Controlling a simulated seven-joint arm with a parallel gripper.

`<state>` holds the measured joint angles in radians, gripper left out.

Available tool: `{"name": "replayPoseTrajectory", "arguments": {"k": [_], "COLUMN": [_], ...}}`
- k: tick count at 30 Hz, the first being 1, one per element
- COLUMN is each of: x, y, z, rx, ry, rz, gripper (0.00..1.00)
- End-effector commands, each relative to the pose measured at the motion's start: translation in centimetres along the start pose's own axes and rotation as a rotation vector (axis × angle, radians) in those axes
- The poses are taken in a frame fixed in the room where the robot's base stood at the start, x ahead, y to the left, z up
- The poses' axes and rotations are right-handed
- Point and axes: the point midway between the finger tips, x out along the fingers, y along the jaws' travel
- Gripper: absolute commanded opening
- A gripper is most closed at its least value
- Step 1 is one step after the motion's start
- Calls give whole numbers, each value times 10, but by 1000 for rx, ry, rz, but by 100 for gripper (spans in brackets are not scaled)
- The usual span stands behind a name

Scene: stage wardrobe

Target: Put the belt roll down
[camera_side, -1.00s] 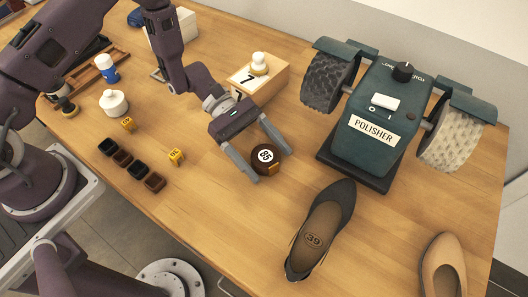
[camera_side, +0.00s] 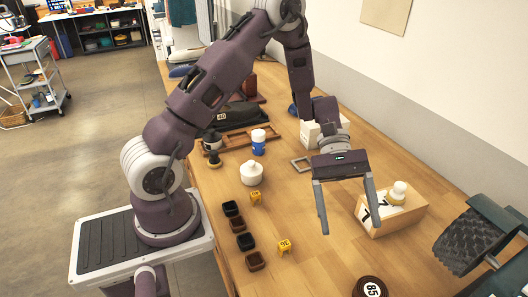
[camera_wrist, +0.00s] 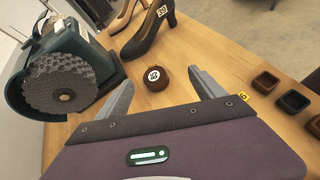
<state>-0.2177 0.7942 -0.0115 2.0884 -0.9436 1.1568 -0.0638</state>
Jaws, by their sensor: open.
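The belt roll, a dark brown coil with a round white 85 label, lies flat on the wooden table. It shows at the bottom edge of the side view (camera_side: 370,287), partly cut off, and whole in the wrist view (camera_wrist: 155,79). My gripper (camera_side: 349,226) is open and empty, raised above the table and clear of the roll. In the wrist view the roll shows beyond and between the two spread fingertips, touching neither.
A wooden box (camera_side: 395,214) with a white-topped knob stands right of my gripper. The polisher (camera_side: 478,240) is at the right edge. Small dark trays (camera_side: 237,224), yellow number tags (camera_side: 284,247) and a white jar (camera_side: 251,173) stand left.

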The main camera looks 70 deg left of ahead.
Motion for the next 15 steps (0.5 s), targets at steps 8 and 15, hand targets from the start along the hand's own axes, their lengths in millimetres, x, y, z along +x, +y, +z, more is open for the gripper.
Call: {"name": "replayPoseTrajectory", "arguments": {"k": [8, 15], "x": [-61, -105], "y": [-82, -153], "z": [121, 152], "rx": [673, 1091], "ry": [559, 1077], "rz": [-278, -438], "gripper": [78, 78]}}
